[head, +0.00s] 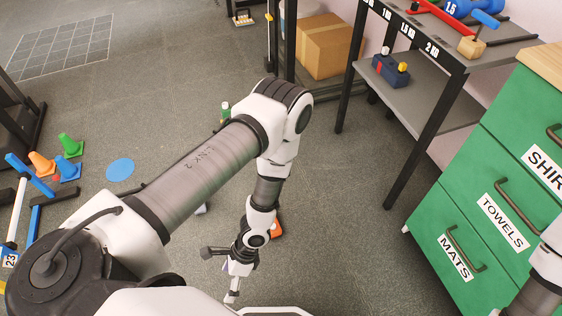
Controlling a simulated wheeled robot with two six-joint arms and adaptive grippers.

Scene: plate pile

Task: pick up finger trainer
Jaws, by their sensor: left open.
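I cannot tell for sure which thing is the finger trainer. A small dark blue block with a red part and pale and yellow tops (390,70) sits on the lower shelf of the grey rack, upper right. My left gripper (231,285) points down at the bottom centre, low in the picture, well apart from that block. It is open, and I see nothing held in it. My left arm hides part of the floor. A piece of my right arm shows at the right edge, but its gripper is outside the picture.
The grey rack (445,95) stands at upper right, beside a green drawer cabinet (470,225). A cardboard box (328,45) is at the back. Several cones, including a green one (70,146), and a blue disc (120,170) lie left. Floor between arm and rack is mostly clear.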

